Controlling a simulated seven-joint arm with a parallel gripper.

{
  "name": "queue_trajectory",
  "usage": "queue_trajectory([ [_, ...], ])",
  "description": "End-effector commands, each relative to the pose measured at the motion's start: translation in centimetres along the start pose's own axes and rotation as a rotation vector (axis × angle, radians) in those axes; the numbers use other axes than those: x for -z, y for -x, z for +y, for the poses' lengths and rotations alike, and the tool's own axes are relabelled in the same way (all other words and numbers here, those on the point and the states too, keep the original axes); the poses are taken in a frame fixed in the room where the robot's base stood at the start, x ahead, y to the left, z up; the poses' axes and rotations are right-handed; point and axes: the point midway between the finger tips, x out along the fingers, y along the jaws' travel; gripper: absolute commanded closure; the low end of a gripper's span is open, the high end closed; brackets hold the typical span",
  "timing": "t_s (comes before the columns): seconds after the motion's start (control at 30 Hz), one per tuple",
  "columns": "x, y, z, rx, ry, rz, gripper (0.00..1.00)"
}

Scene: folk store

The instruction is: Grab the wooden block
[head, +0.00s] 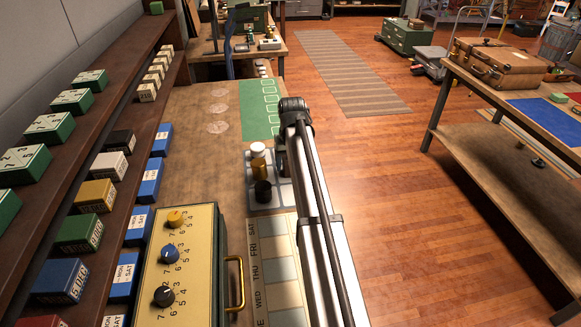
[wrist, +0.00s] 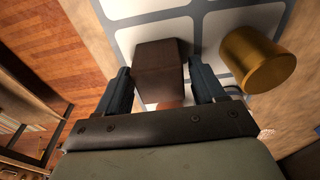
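A dark brown wooden block (wrist: 160,72) sits between the two fingers of my gripper (wrist: 160,82) in the wrist view. The fingers stand apart on either side of it, with narrow gaps between them and the block. The block appears to rest on a white board with grey grid lines (wrist: 207,22). In the head view my gripper (head: 281,172) is largely hidden behind my arm, low over the right side of the grid board (head: 265,206). The block cannot be made out there.
A gold cylinder (wrist: 257,60) stands close to the right finger. In the head view a white piece (head: 258,149) and a black piece (head: 263,191) stand near it. A control box with knobs (head: 185,262) is nearer, and a shelf of coloured boxes (head: 95,196) lines the left.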

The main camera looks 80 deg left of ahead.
Motion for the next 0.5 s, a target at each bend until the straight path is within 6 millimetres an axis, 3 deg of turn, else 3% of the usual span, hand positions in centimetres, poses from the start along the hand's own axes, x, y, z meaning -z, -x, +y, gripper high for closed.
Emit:
queue_trajectory([
  [0.5, 0.00, 0.04, 0.00, 0.000, 0.000, 0.000, 0.77],
])
